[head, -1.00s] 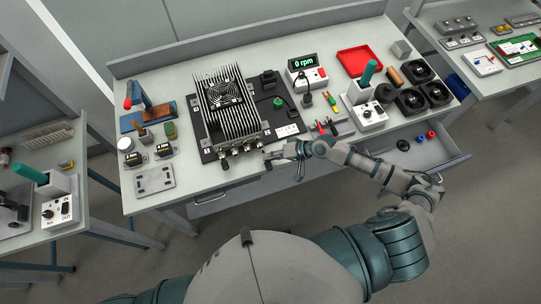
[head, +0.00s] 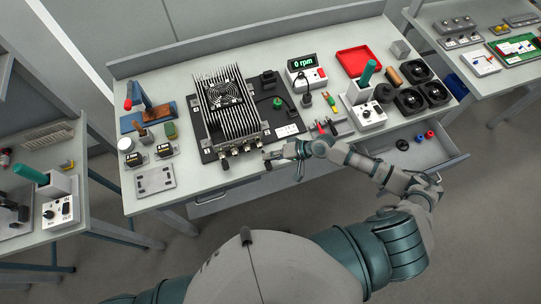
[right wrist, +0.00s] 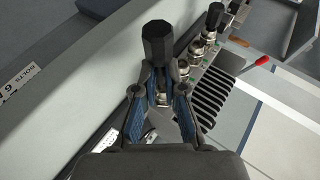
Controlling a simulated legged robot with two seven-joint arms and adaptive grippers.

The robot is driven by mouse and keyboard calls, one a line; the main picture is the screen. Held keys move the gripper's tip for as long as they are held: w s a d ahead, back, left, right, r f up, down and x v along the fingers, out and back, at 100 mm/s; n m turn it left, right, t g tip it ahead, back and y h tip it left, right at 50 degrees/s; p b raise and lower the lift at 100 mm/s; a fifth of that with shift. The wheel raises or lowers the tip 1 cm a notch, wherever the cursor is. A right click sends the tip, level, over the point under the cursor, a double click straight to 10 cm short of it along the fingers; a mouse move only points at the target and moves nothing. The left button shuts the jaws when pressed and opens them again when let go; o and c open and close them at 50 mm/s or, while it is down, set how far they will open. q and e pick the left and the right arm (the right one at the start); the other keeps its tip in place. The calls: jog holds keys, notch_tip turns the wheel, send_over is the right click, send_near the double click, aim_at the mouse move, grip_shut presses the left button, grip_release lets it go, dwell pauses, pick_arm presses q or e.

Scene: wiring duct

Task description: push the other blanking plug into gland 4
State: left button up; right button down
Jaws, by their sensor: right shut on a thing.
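The finned metal unit (head: 229,100) stands on the bench with a row of metal cable glands (head: 236,152) along its front edge. The glands also show in the right wrist view (right wrist: 196,47). A black plug (right wrist: 215,15) sits in the gland at the far end of that row. My right gripper (head: 272,156) is at the right end of the row. In the right wrist view its blue-padded fingers (right wrist: 160,92) are shut on a black hex-headed blanking plug (right wrist: 157,42). My left gripper is out of view.
An open drawer (head: 440,150) at the right holds black, blue and red round parts. A grey plate (head: 155,180) lies left of the unit. A small stand with red and green parts (head: 328,125) is right of it. Free floor lies before the bench.

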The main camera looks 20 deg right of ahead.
jog(key=shift+a+r+p, duration=0.1)
jog(key=shift+a+p, duration=0.15)
jog(key=shift+p, duration=0.05)
jog(key=shift+w+b, duration=0.8)
jog(key=shift+w, duration=0.95)
jog(key=shift+s, duration=0.2)
jog(key=shift+s+p, duration=0.95)
jog(key=shift+s, duration=0.3)
jog(key=shift+d+p, duration=0.1)
jog(key=shift+p, duration=0.25)
dwell(1.0)
jog(key=shift+w, duration=0.1)
jog(key=shift+w, duration=0.35)
jog(key=shift+w+b, duration=0.65)
jog(key=shift+w, duration=0.25)
